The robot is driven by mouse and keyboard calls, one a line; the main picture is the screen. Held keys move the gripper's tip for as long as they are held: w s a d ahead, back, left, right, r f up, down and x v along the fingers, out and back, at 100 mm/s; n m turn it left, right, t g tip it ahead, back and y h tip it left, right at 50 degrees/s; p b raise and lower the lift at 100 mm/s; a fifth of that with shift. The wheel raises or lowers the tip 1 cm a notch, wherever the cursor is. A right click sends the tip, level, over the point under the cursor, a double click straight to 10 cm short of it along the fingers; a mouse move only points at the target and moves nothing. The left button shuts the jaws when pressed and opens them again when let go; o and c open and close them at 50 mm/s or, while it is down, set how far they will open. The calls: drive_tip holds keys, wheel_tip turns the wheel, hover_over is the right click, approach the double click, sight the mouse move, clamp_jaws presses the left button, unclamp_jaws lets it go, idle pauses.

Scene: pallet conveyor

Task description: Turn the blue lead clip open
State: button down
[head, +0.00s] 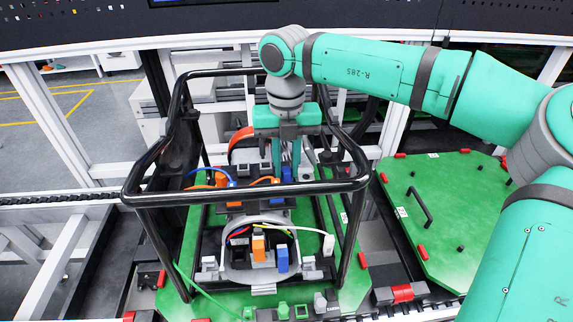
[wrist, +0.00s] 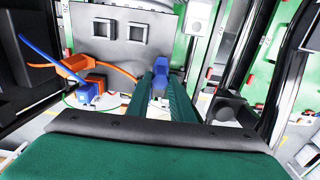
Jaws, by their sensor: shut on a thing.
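My gripper (head: 287,160) reaches straight down inside the black tube frame on the green pallet. In the wrist view its two green fingers (wrist: 161,90) are shut on a small blue clip (wrist: 161,76), which stands between their tips. In the head view the blue clip (head: 286,173) shows only in part between the fingers. An orange lead runs to the left from near the clip to an orange plug (wrist: 73,67). The lower part of the clip is hidden by the fingers.
The black tube frame (head: 245,198) surrounds my gripper, with a bar in front. A grey housing with orange and blue blocks (head: 282,260) sits nearer the front. Another blue connector (wrist: 84,93) lies left of the fingers. A second green pallet (head: 455,210) stands to the right.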

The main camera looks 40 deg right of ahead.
sight(286, 170)
drive_tip(key=shift+r, duration=0.1)
idle(0.3)
drive_tip(key=c, duration=1.6)
unclamp_jaws()
drive_tip(key=shift+o, duration=0.2)
drive_tip(key=shift+r, duration=3.7)
